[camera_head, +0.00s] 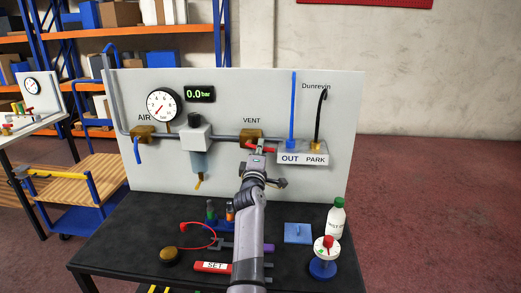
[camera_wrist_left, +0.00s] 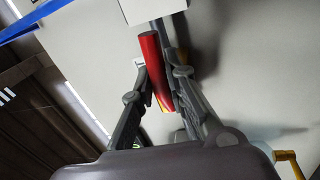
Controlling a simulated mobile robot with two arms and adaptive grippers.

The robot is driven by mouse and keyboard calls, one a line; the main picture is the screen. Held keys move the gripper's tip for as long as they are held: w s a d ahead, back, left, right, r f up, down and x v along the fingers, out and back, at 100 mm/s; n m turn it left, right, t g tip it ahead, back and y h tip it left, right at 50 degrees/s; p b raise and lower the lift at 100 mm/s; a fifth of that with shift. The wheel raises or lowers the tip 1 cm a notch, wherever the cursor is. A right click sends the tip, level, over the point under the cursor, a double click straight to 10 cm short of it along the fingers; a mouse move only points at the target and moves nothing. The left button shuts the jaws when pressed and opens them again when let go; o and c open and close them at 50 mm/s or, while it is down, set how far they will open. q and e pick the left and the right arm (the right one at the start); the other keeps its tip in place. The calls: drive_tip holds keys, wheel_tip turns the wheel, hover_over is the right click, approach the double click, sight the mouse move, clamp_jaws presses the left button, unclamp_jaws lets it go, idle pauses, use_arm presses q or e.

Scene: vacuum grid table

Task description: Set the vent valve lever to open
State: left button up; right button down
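The vent valve (camera_head: 251,135) is a brass body on the grey pipe, under the VENT label on the panel. Its red lever (camera_head: 266,149) points right and slightly down, close to the pipe's line. My left gripper (camera_head: 257,158) is at the lever, its arm reaching up from the bottom of the head view. In the left wrist view the red lever (camera_wrist_left: 155,72) lies between the fingers of my left gripper (camera_wrist_left: 160,80), which look closed on both its sides. The digital display (camera_head: 201,94) reads 0.0 bar. My right gripper is not in view.
The OUT/PARK block (camera_head: 302,158) with blue and black hoses sits just right of the lever. The AIR valve (camera_head: 143,134), gauge (camera_head: 161,104) and filter (camera_head: 198,160) are left. A white bottle (camera_head: 337,217) and loose items stand on the black table (camera_head: 130,240).

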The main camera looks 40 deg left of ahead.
use_arm(q)
drive_tip(key=shift+o, duration=0.7)
drive_tip(key=shift+r, duration=0.15)
drive_tip(key=shift+s, duration=0.1)
drive_tip(key=v, duration=0.7)
drive_tip(key=shift+s, duration=0.2)
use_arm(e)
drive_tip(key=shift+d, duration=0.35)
use_arm(q)
drive_tip(key=shift+d, duration=0.1)
